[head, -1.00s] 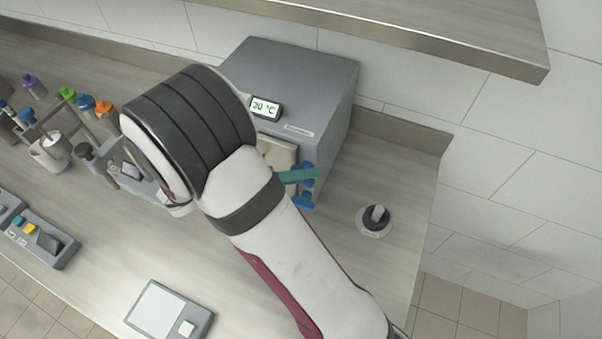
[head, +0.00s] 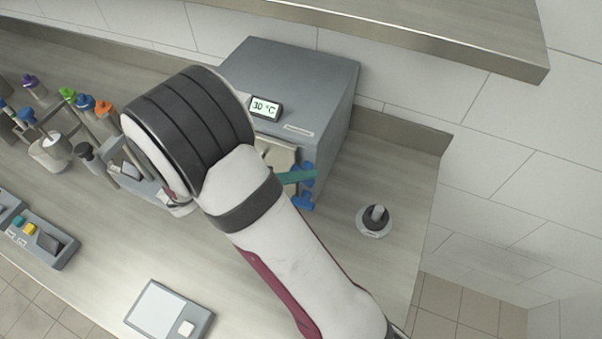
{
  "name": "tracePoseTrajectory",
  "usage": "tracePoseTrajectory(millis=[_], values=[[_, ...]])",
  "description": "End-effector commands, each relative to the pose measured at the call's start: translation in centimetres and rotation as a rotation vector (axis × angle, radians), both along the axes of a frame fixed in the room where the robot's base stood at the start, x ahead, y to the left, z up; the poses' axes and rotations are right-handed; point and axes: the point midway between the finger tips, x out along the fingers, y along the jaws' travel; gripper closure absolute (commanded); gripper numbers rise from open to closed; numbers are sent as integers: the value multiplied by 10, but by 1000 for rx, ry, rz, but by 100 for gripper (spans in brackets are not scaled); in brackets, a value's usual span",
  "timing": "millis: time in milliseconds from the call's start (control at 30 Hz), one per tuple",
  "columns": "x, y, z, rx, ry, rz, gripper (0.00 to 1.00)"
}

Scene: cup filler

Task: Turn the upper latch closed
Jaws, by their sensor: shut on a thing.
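The grey box-shaped unit (head: 300,75) stands on the counter against the wall. Its pale front door (head: 283,154) is partly hidden by my arm. The blue upper latch (head: 308,168) is at the door's right edge, and a blue lower latch (head: 303,202) sits below it. The teal finger of my gripper (head: 312,174) reaches out from behind my arm and lies across the upper latch, covering part of it. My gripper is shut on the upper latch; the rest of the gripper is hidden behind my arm.
A small round base with a dark knob (head: 374,217) stands right of the unit. A rack of colored-top bottles (head: 95,115) is at left. A flat white-topped device (head: 168,312) lies in front. A shelf (head: 420,25) overhangs the upper right.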

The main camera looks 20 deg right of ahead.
Motion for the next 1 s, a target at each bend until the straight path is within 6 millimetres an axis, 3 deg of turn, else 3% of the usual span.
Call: tracePoseTrajectory(millis=[1000], values=[[2,1,-2,-426,423,7,100]])
